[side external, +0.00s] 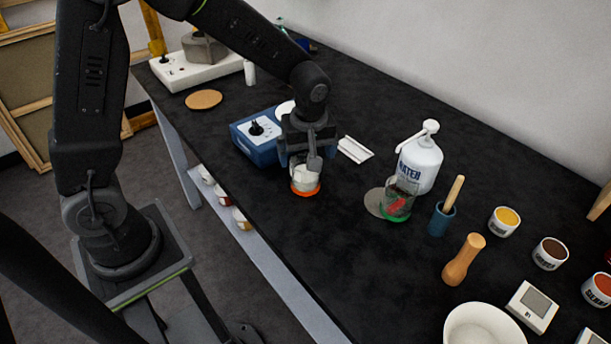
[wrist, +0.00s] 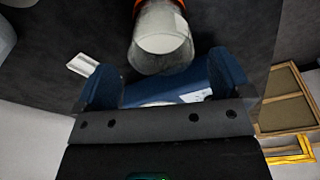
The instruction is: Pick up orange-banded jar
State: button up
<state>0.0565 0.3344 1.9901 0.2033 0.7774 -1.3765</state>
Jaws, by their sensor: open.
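The orange-banded jar (side external: 305,180) stands on the black bench, a pale jar with an orange band round its base. My gripper (side external: 303,163) is directly over it, pointing down, and hides part of its upper portion. In the wrist view the jar (wrist: 162,38) shows its pale end just beyond the fingers, with the orange band at the top edge of the picture. My gripper (wrist: 162,68) is open there, its two blue fingers apart to the left and right of the jar's end. I cannot tell whether a finger touches it.
A white folded item (side external: 355,149) lies to the right. A white water bottle (side external: 420,164) and a glass beaker (side external: 398,202) stand farther right. The bench in front is clear.

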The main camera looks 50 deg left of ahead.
jog(key=shift+w+a+f, duration=0.1)
jog(key=shift+a+f, duration=0.1)
jog(key=shift+f, duration=1.25)
jog(key=shift+a+f, duration=0.15)
jog(key=shift+f, duration=1.25)
jog(key=shift+r, duration=0.1)
jog(key=c, duration=1.1)
